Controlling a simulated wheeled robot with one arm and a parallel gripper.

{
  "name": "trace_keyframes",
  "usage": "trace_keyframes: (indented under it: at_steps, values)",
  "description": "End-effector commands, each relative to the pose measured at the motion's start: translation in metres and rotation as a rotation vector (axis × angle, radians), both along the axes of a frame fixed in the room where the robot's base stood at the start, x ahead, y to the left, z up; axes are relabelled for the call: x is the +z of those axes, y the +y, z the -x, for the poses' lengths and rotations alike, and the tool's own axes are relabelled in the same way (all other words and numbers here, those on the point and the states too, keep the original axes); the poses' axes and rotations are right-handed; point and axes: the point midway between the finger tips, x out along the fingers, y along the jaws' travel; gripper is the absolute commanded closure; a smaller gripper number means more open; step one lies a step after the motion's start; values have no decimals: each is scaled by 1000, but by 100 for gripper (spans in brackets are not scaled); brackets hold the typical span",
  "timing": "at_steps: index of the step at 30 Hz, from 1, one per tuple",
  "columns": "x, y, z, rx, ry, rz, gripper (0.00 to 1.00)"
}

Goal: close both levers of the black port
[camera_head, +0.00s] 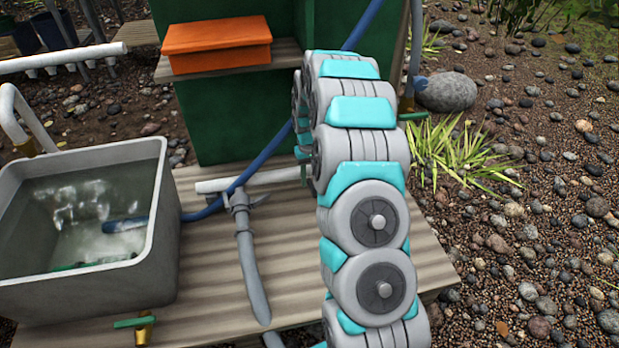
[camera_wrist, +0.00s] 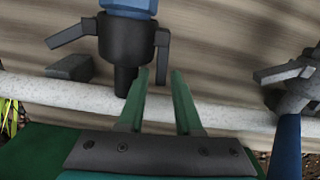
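The black port (camera_wrist: 127,42) shows at the top of the wrist view, under a blue fitting, with its narrow end pointing down. Its left lever (camera_wrist: 68,35) sticks outward to the left and slightly down. Its right lever (camera_wrist: 162,52) hangs down beside the body, with a small gap. My gripper (camera_wrist: 160,72) has two green fingers, apart and empty. The left fingertip is close to the port's narrow end in the picture; I cannot tell whether they touch. The right fingertip is below the right lever. In the head view my arm hides the gripper and the port.
A white pipe (camera_wrist: 230,113) crosses the wrist view; a grey fitting (camera_wrist: 292,78) with a lever is at right. In the head view, a grey water tub (camera_head: 160,215) stands left on the wooden deck (camera_head: 205,290). An orange box (camera_head: 218,45) sits on a shelf behind.

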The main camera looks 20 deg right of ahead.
Motion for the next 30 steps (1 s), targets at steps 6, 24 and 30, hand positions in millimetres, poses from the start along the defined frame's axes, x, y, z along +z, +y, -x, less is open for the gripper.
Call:
trace_keyframes:
  at_steps: [6, 24, 30]
  values:
    - [0, 0, 0, 1, 0, 0, 56]
    - [0, 22, 2, 449, -2, 0, 56]
    - [34, 22, 2, 485, -3, 2, 56]
